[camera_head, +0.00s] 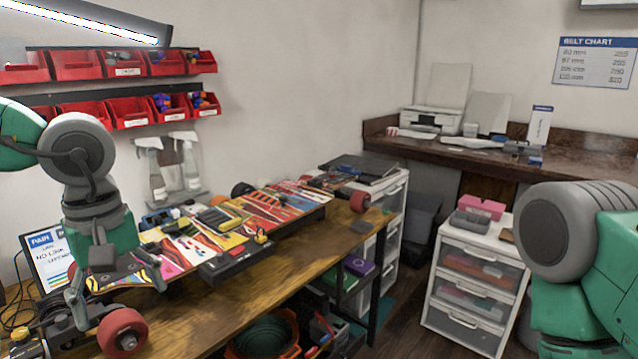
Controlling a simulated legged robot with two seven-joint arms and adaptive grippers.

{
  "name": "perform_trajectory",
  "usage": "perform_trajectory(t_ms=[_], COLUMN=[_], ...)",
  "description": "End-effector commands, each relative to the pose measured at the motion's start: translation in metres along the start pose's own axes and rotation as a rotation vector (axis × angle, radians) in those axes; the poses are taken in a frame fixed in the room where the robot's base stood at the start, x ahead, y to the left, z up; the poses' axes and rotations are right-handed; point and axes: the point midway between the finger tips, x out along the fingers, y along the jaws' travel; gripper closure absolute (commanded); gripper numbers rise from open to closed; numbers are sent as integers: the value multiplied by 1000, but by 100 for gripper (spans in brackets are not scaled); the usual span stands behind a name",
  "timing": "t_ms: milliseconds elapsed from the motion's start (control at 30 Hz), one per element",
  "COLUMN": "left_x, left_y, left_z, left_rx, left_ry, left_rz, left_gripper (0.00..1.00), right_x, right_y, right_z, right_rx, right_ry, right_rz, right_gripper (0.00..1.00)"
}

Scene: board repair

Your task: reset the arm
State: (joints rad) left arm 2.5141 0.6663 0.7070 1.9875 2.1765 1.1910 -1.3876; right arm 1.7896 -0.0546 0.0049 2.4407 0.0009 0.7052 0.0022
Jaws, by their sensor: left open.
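My left arm comes in from the left, and its gripper (112,289) points down over the near left end of the wooden workbench (200,318). Its fingers are spread open, and I see nothing held between them. It is above or beside a skateboard part with red wheels (122,332); whether they touch is hard to tell. My right arm shows at the right edge as a grey joint and green link. Its gripper is out of view.
Colourful skateboard decks (285,203) and a black box (238,262) lie along the bench. Red bins (75,66) and spray bottles (158,180) are on the wall. A white drawer unit (462,325) stands right. An orange bin (262,340) sits below the bench.

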Motion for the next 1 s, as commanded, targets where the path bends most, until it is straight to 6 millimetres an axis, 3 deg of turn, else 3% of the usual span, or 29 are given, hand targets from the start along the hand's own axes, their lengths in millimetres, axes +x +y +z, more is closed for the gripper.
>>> perform_trajectory(t_ms=[467, 700, 867, 1000], left_x=[92, 165, 234, 292], left_y=[-17, -30, -48, -76], left_z=[-35, -47, -29, 14], left_rx=[25, 153, 368, 583], left_ry=[278, 468, 543, 474], left_rz=[-115, -140, -101, -38], left_gripper=[24, 24, 24, 24], right_x=[0, 0, 0, 0], right_y=[0, 0, 0, 0], right_z=[0, 0, 0, 0], right_rx=[0, 0, 0, 0], right_ry=[0, -1, 0, 0], right_rz=[0, 0, 0, 0], right_gripper=[50, 50, 50, 50])
